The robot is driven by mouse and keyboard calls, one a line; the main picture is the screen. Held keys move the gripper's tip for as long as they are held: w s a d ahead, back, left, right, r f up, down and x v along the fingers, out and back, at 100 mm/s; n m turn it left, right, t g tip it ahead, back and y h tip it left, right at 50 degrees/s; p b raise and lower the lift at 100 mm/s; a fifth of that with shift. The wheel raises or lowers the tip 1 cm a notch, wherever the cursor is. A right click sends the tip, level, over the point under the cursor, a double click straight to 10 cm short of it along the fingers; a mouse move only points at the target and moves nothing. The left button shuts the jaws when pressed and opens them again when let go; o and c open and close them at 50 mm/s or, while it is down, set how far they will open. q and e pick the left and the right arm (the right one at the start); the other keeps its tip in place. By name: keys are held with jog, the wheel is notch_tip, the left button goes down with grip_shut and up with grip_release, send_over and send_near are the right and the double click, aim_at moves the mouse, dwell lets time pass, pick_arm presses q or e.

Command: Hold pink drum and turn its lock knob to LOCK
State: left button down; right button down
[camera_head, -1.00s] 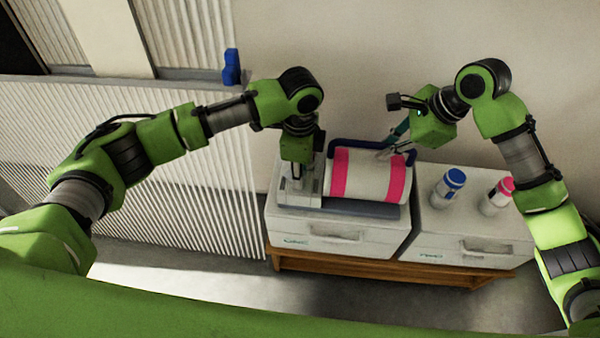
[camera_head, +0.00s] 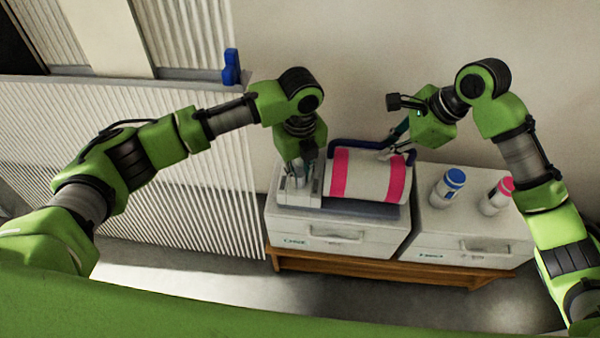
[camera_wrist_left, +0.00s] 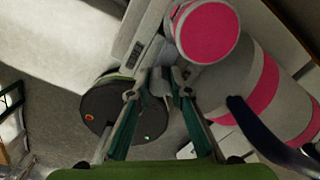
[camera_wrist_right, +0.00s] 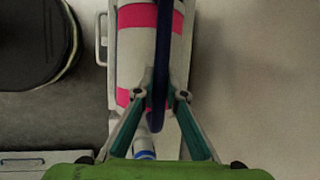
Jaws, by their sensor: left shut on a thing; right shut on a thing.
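The pink drum (camera_head: 368,176) is a white cylinder with two pink bands, lying on its side on a white case; it also shows in the left wrist view (camera_wrist_left: 245,85) and the right wrist view (camera_wrist_right: 136,50). A dark blue bar handle (camera_head: 345,145) runs along its far side. My right gripper (camera_head: 385,154) is shut on this bar, which passes between its fingertips in the right wrist view (camera_wrist_right: 157,85). My left gripper (camera_head: 300,180) points down at the grey lock block (camera_head: 296,197) left of the drum, shut on the lock knob. The fingers largely hide the knob; its marking is unreadable.
The drum's white case (camera_head: 290,228) and a second white case (camera_head: 480,238) stand side by side on a wooden table (camera_head: 340,273). A blue-capped bottle (camera_head: 447,190) and a pink-capped bottle (camera_head: 496,198) stand on the second case. A ribbed panel (camera_head: 180,205) is at left.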

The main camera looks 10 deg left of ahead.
aim_at(300, 174)
pick_arm(q)
jog(key=shift+s+f+m, duration=0.25)
jog(key=shift+f+m, duration=0.05)
jog(key=shift+m, duration=0.3)
pick_arm(e)
jog(key=shift+r, duration=0.15)
pick_arm(q)
jog(key=c, duration=1.8)
grip_release()
jog(key=shift+c, duration=0.2)
pick_arm(e)
jog(key=shift+w, duration=0.1)
pick_arm(q)
jog(key=shift+w+r, duration=0.2)
jog(key=shift+r, duration=0.05)
jog(key=shift+r, duration=0.25)
notch_tip(300, 174, up, 11)
jog(key=shift+r, duration=0.15)
pick_arm(e)
jog(key=c, duration=2)
grip_release()
